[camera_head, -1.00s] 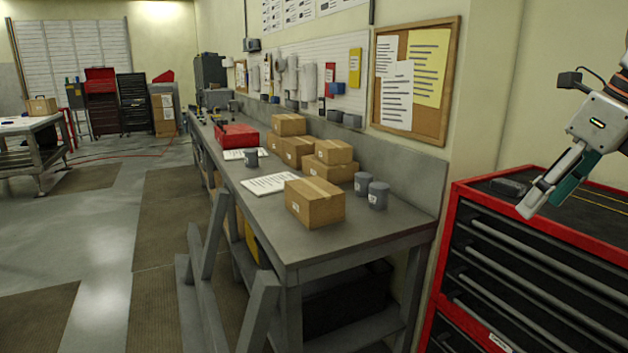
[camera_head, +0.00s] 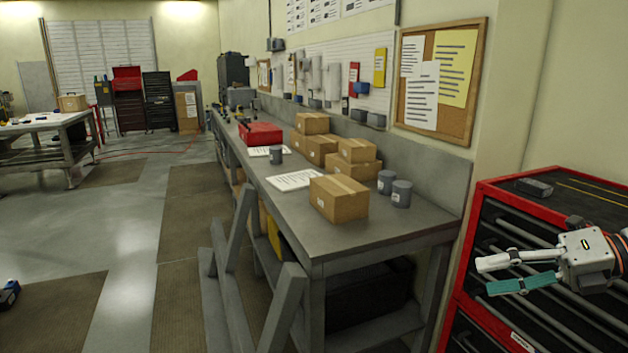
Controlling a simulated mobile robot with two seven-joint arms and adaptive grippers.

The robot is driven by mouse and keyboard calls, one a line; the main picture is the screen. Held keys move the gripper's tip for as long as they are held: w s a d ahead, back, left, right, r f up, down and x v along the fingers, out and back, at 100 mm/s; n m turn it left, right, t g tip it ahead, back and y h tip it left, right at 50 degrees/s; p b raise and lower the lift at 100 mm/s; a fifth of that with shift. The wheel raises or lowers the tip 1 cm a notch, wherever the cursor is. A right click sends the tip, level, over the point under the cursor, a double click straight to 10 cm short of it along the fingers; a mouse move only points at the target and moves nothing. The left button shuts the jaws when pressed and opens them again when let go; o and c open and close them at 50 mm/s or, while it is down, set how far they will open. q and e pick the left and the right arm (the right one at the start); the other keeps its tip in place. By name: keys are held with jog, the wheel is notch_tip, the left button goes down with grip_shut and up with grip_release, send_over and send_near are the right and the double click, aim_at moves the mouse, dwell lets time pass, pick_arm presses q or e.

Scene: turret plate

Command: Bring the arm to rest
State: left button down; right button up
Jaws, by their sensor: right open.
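My right gripper (camera_head: 505,274) comes in from the right edge, in front of the red and black tool chest (camera_head: 478,232). Its two fingers, one white and one teal, point left and stand apart. Nothing is between them. It appears below the level of the chest top in the picture, and I cannot tell how far it is from the drawers. My left gripper is not in view.
A long grey workbench (camera_head: 400,236) holds several cardboard boxes (camera_head: 339,199), grey cups (camera_head: 401,193) and a red toolbox (camera_head: 261,133). Another table (camera_head: 40,155) stands at the far left. The floor (camera_head: 135,225) between them is mostly open.

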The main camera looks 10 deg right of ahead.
notch_tip(320, 180, down, 25)
jog(key=a+m+t+h, duration=0.2)
jog(key=m+t+h, duration=0.55)
jog(key=m, duration=1.25)
jog(key=s+a+f+m+g, duration=0.1)
jog(key=s+a+f+m, duration=0.4)
jog(key=f, duration=0.5)
jog(key=s+a+f+m+g+h, duration=0.1)
jog(key=s+a+f+m+g, duration=0.1)
jog(key=s+a+f+m, duration=0.4)
jog(key=s+a+f, duration=0.3)
jog(key=s+f, duration=0.1)
jog(key=shift+a, duration=0.4)
jog(key=shift+f, duration=0.1)
